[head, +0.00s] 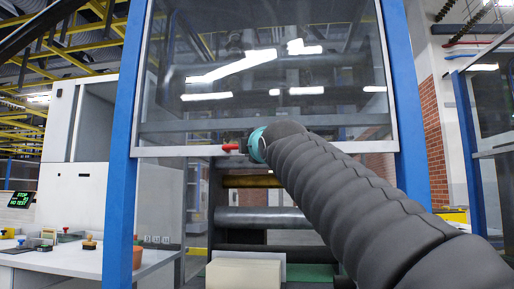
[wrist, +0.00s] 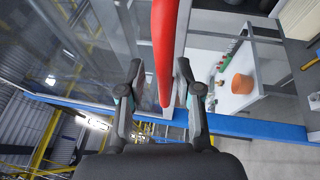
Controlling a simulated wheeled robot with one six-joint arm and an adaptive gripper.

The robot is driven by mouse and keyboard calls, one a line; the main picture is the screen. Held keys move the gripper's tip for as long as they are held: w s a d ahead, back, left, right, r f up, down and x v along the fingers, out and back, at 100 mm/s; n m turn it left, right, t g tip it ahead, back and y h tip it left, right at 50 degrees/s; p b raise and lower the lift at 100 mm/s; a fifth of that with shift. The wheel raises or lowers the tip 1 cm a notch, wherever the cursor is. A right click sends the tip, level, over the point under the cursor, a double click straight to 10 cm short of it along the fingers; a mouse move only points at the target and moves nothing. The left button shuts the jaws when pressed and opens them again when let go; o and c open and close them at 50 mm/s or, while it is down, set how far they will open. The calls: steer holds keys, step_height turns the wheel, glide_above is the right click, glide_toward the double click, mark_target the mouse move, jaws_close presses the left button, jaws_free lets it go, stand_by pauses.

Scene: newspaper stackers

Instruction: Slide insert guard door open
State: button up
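The guard door (head: 270,85) is a clear panel in a blue frame, with a pale rail along its lower edge. Below that rail the machine's opening shows. A red handle (head: 231,147) sits on the rail, and it also fills the upper middle of the wrist view (wrist: 164,45). In the head view my arm hides most of my gripper, which is at the rail just right of the handle's visible end. In the wrist view my gripper (wrist: 160,75) has its two fingers spread, with the handle between them. A gap shows on the left; contact on the right cannot be told.
Rollers (head: 262,217) and a cream block (head: 243,273) show below the door. Blue posts (head: 125,120) stand on both sides of the door. A white table (head: 62,258) with small items is at the left. An orange pot (wrist: 242,84) shows in the wrist view.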

steer(key=shift+a+f, duration=0.1)
steer(key=shift+a, duration=0.1)
steer(key=shift+d, duration=0.1)
steer(key=v, duration=1.2)
stand_by(0.4)
